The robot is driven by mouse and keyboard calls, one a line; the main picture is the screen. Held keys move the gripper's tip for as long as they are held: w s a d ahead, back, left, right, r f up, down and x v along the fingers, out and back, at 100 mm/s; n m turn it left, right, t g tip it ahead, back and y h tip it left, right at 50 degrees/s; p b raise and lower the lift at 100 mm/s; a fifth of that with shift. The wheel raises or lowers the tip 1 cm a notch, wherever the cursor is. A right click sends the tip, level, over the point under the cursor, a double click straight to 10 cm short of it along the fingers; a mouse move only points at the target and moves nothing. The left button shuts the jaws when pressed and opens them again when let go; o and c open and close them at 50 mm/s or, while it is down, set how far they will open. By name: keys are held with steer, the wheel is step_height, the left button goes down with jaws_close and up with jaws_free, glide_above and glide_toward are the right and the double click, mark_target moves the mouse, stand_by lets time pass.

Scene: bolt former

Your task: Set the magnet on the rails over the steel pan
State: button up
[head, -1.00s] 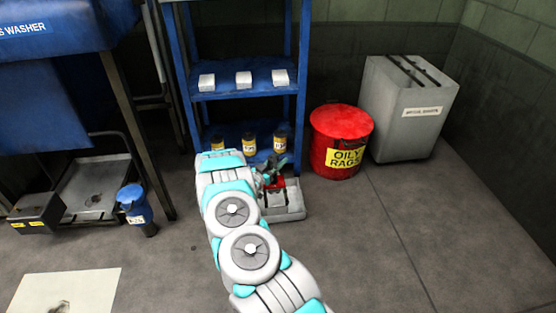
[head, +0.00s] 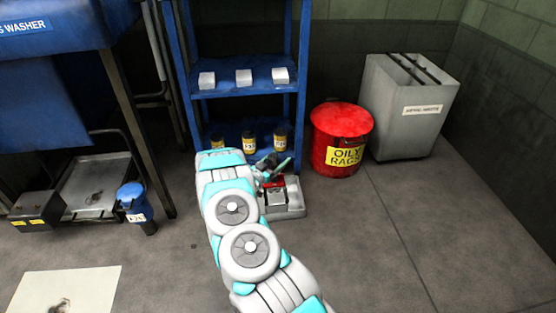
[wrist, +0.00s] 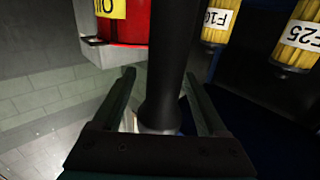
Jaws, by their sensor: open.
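A small red block, which looks like the magnet (head: 274,182), sits at the back of a grey tray (head: 292,212) on the floor, partly hidden by my arm. The wrist view shows a red body (wrist: 123,30) with a yellow label over grey metal. My gripper (head: 272,167) is just above the red block. In the wrist view its fingers (wrist: 158,76) are apart, with a black round bar, perhaps a handle, between them; I cannot tell if they touch it. A shallow steel pan (head: 103,178) lies at left under the blue washer; its rails are not clear.
A red oily-rags can (head: 342,122) and a grey bin (head: 408,115) stand right. A blue-lidded container (head: 133,205) stands beside the pan.

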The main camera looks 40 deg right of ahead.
mark_target(271, 165)
steer(key=shift+v, duration=3.95)
